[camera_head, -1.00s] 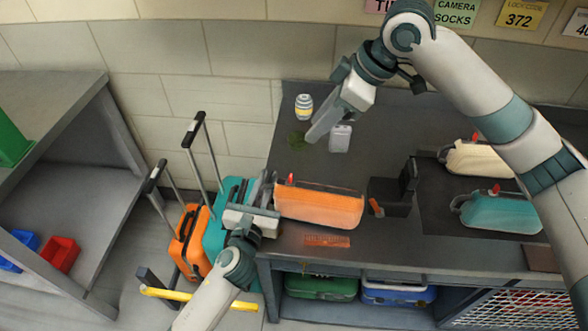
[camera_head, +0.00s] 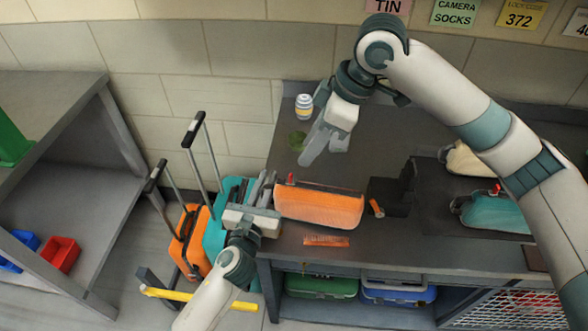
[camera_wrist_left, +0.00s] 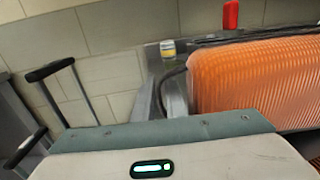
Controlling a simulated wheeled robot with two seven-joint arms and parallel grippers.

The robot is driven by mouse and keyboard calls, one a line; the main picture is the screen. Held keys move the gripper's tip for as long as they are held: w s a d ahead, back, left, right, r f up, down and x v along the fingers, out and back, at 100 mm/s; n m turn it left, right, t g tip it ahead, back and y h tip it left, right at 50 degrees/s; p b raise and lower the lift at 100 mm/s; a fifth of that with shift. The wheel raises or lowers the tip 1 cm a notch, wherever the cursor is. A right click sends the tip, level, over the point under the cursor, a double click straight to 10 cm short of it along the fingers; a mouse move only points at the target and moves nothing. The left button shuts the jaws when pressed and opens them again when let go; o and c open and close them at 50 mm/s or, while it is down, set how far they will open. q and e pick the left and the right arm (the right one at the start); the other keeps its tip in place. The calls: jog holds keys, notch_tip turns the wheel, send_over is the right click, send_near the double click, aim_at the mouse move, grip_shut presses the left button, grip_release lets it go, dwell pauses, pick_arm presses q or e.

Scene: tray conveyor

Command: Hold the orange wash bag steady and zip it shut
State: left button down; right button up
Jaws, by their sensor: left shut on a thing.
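The orange wash bag (camera_head: 320,207) lies on the dark table, long side left to right. It also fills the right of the left wrist view (camera_wrist_left: 255,85). A red zip pull (camera_head: 291,179) stands up at its left end, and shows in the left wrist view (camera_wrist_left: 231,14). My left gripper (camera_head: 268,192) is shut on the bag's left end. My right gripper (camera_head: 308,155) is above the table behind the bag, apart from the pull; its fingers overlap in view, so their opening is unclear. I cannot tell how far the zip is closed.
A small tin (camera_head: 304,106) and a green round item (camera_head: 298,139) are behind the bag. A dark stand (camera_head: 393,196) is to its right, beyond it a teal bag (camera_head: 492,214) and a cream bag (camera_head: 464,160). An orange comb (camera_head: 326,241) lies in front. Suitcases (camera_head: 190,243) stand left.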

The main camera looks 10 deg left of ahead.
aim_at(291, 175)
jog(key=x, duration=0.9)
jog(key=shift+f, duration=0.2)
grip_shut()
